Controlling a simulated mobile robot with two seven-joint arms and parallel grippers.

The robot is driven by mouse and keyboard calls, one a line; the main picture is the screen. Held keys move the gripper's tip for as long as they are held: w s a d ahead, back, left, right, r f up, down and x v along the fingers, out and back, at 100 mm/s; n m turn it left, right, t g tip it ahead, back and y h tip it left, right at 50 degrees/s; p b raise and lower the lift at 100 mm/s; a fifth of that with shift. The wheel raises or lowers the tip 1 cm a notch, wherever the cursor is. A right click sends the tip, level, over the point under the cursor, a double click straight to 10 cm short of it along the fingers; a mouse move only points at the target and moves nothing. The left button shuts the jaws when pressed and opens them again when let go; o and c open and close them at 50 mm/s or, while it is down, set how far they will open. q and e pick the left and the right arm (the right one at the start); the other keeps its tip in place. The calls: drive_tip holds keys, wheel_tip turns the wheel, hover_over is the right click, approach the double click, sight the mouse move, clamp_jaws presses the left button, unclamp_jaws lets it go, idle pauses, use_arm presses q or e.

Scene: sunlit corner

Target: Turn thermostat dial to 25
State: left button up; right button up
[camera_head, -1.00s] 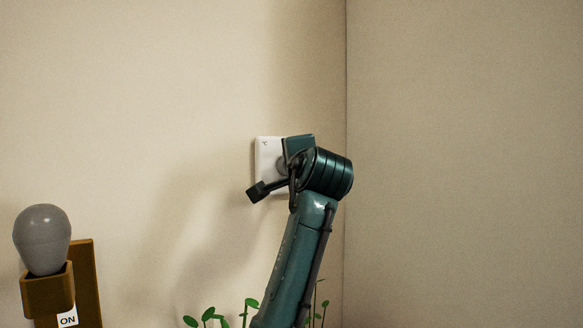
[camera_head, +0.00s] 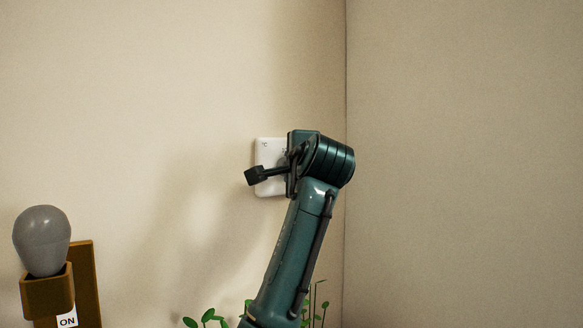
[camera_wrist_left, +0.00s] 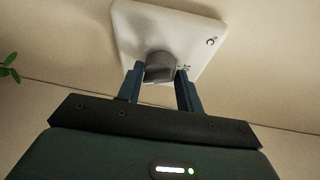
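The thermostat is a white square plate (camera_head: 266,157) on the wall, partly hidden by my left arm in the head view. In the left wrist view, its plate (camera_wrist_left: 185,35) carries a "°C" mark and a number by the right finger that looks like 10. The grey round dial (camera_wrist_left: 160,66) sits between the two blue fingers of my left gripper (camera_wrist_left: 159,76). The fingers lie close against both sides of it and appear closed on it. The rest of the scale and the dial's setting are hidden or unreadable. My right gripper is not in view.
A grey bulb-shaped object (camera_head: 42,240) stands in a brown wooden holder (camera_head: 47,292) at lower left, with an "ON" label (camera_head: 67,318). Green leaves (camera_head: 208,315) show below my arm. A wall corner (camera_head: 346,80) runs just right of the thermostat.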

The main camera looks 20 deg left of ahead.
use_arm(q)
drive_tip(key=o, duration=0.4)
drive_tip(key=shift+d, duration=0.1)
drive_tip(key=b+v, duration=0.4)
drive_tip(key=v, duration=0.9)
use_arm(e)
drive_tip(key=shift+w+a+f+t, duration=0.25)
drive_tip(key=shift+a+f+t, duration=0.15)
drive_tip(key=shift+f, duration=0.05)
use_arm(q)
drive_tip(key=shift+s, duration=0.1)
